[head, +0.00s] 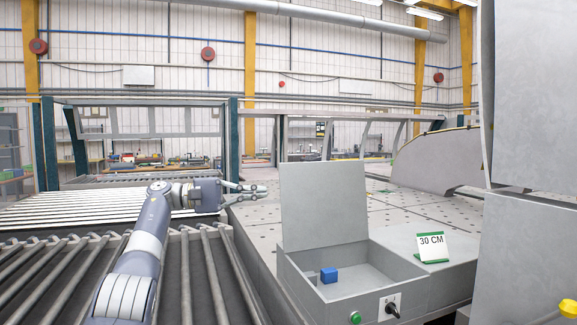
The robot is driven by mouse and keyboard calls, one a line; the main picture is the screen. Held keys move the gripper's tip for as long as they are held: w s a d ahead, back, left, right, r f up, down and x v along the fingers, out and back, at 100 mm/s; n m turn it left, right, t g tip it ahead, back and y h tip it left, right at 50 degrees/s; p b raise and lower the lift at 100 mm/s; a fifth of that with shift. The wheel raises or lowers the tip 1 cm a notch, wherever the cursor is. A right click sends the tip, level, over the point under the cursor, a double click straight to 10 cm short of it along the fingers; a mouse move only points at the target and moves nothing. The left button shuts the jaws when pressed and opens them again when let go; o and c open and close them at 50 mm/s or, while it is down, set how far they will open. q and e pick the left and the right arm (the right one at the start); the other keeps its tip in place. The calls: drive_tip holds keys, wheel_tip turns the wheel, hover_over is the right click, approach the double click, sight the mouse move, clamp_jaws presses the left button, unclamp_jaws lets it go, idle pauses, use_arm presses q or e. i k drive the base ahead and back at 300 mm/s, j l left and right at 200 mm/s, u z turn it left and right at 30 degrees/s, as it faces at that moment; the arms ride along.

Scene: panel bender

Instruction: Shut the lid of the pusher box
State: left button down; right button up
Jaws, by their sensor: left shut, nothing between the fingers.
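The pusher box (297,283) is a grey metal box in the lower middle of the head view. Its lid (323,203) stands upright at the back left edge, so the box is open. My right gripper is not in view.
A 30 CM sign (432,247) stands on the surface right of the box. A green button (355,317) and a black switch (391,308) are on the box front. Rollers (215,275) lie left. A large grey machine body (530,255) blocks the right side.

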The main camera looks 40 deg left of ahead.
sight(323, 204)
drive_tip(key=i+j, duration=0.4)
drive_tip(key=j, duration=0.2)
drive_tip(key=i+j, duration=0.85)
drive_tip(key=j, duration=0.3)
